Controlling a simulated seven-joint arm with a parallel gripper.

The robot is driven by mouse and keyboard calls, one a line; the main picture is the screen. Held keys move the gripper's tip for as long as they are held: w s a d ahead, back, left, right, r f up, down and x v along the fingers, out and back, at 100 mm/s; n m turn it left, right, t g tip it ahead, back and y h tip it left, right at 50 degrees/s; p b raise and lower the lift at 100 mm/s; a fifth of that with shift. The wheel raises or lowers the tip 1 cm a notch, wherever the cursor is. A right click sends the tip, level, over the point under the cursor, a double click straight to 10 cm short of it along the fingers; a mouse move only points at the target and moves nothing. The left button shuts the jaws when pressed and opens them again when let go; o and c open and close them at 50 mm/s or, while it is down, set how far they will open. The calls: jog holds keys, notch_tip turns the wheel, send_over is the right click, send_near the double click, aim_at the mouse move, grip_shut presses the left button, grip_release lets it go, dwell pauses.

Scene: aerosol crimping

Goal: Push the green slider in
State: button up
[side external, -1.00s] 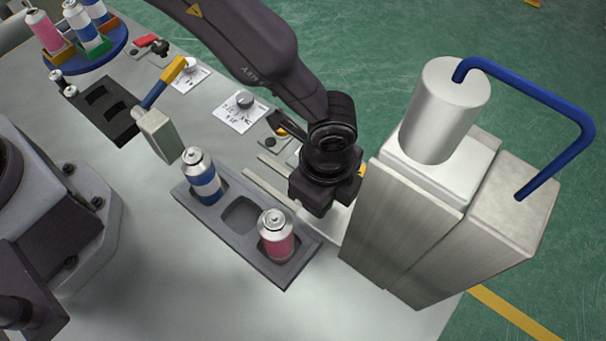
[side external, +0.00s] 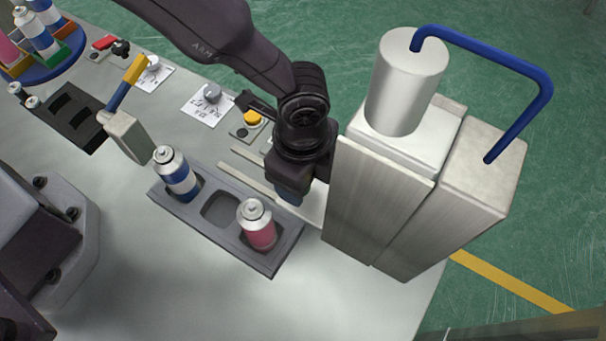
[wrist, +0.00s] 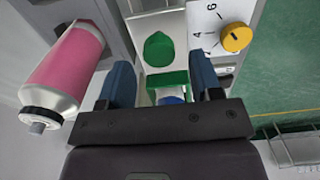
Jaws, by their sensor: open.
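In the wrist view, green parts of the slider show between my fingers: a rounded green piece (wrist: 158,50) and a green bar (wrist: 166,79) nearer to me, on a pale track. I cannot tell how these two join. My gripper (wrist: 161,65) is open, with one blue finger on each side of the green parts and nothing held. A small blue patch shows below the bar, partly hidden by the gripper body. In the side external view my gripper (side external: 288,198) points down beside the metal press (side external: 385,195), and the slider is hidden there.
A grey rack (side external: 220,208) beside my gripper holds a blue can (side external: 176,174) and a pink can (side external: 257,226), with an empty slot between them. The pink can (wrist: 65,72) stands close to my left finger. A yellow dial (wrist: 236,37) is at right.

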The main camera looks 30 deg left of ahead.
notch_tip(320, 180, up, 11)
dwell(0.3)
dwell(0.5)
jog(key=s+a+r+n+t, duration=0.2)
jog(key=a+r+n, duration=0.4)
jog(key=a, duration=0.5)
jog(key=s+a+r+n+t, duration=0.1)
jog(key=s+a+r+n, duration=0.4)
jog(key=a, duration=0.6)
jog(key=s+a+r+n+t, duration=0.2)
jog(key=s+a+r+n, duration=0.2)
jog(key=a+r+n, duration=0.3)
jog(key=a, duration=0.4)
jog(key=shift+s+t, duration=0.2)
jog(key=shift+t, duration=0.1)
